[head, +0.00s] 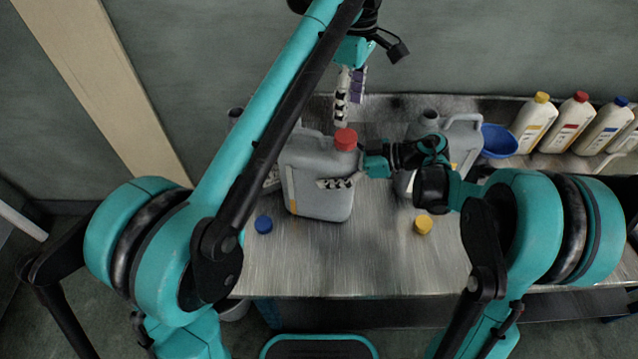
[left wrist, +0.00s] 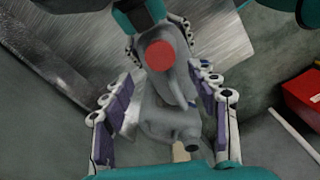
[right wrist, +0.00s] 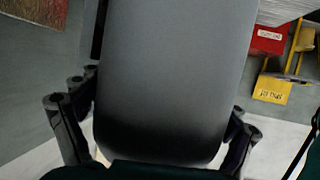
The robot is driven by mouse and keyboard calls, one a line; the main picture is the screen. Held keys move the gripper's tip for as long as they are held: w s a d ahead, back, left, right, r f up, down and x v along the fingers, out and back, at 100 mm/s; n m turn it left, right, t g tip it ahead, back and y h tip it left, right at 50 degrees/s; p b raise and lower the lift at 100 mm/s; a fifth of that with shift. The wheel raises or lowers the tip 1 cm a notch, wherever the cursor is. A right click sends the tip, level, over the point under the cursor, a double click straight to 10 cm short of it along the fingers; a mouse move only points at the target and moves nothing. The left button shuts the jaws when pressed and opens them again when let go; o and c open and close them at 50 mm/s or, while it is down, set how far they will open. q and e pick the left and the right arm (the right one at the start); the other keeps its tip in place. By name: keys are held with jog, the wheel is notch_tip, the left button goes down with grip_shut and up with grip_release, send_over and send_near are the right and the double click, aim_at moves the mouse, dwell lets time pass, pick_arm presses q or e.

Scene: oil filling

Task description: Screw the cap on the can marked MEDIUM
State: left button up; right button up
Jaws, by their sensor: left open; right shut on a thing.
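A grey can (head: 318,165) stands on the metal table with a red cap (head: 346,139) on its neck. No MEDIUM marking is readable. My left gripper (head: 347,97) is open above the red cap, fingers pointing down. In the left wrist view the red cap (left wrist: 160,54) lies beyond the two spread fingers, not gripped. How tightly the cap sits cannot be told.
A blue cap (head: 264,224) and a yellow cap (head: 422,224) lie on the table front. Another grey can (head: 462,136) stands right, partly behind my right arm; a further can is mostly hidden at left. A blue bowl (head: 498,141) and several capped bottles (head: 535,122) stand at right.

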aim_at(346, 136)
pick_arm(q)
jog(key=n, duration=0.5)
jog(key=shift+f, duration=4)
jog(key=c, duration=1.2)
